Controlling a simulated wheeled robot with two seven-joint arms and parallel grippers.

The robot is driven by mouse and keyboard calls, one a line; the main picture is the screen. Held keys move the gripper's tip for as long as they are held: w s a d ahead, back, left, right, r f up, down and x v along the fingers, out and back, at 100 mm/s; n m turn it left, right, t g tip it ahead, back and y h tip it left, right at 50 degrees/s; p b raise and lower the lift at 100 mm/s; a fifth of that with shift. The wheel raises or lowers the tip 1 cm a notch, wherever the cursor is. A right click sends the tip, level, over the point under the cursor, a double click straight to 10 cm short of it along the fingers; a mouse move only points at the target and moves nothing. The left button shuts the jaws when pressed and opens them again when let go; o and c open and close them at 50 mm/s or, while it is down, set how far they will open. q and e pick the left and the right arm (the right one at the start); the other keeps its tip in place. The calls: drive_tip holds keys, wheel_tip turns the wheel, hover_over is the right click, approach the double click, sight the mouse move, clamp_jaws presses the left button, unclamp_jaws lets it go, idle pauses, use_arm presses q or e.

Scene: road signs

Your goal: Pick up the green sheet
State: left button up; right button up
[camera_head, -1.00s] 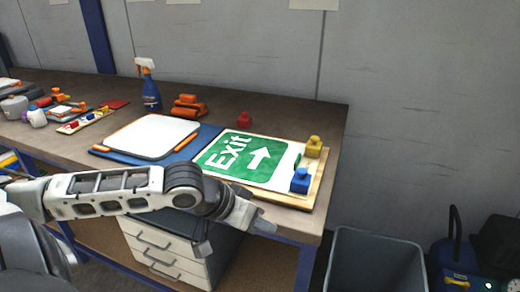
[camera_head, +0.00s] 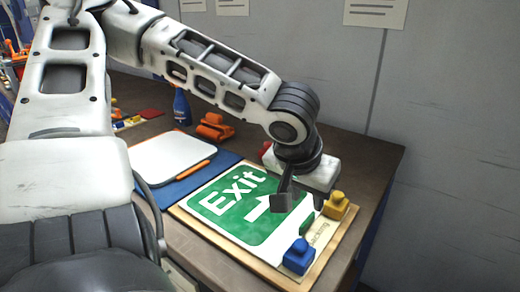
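The green sheet (camera_head: 238,209), a white-bordered sheet with "Exit" and an arrow, lies flat on a wooden board (camera_head: 203,226) on the workbench. My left gripper (camera_head: 286,200) is over the sheet's right part, pointing down, and covers part of the arrow. My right gripper does not show.
A blue block (camera_head: 298,257) and a yellow block (camera_head: 336,206) stand at the board's right side. A white panel (camera_head: 172,156) on a blue mat (camera_head: 196,182) lies to the left. An orange tool (camera_head: 214,128) is behind. The bench's right end (camera_head: 388,165) is clear.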

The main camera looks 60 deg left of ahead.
use_arm(q)
hover_over(308, 219)
drive_tip(key=s+d, duration=0.1)
drive_tip(key=s, duration=0.1)
drive_tip(key=f, duration=0.4)
drive_tip(key=shift+d+f+b, duration=0.15)
drive_tip(key=shift+d+b, duration=0.05)
drive_tip(key=shift+b, duration=0.15)
drive_tip(key=x, duration=0.4)
drive_tip(key=shift+a+f, duration=0.1)
drive_tip(key=shift+a, duration=0.25)
drive_tip(key=shift+w+f+b, duration=0.2)
drive_tip(key=shift+f+b, duration=0.1)
drive_tip(key=shift+f, duration=0.15)
clamp_jaws()
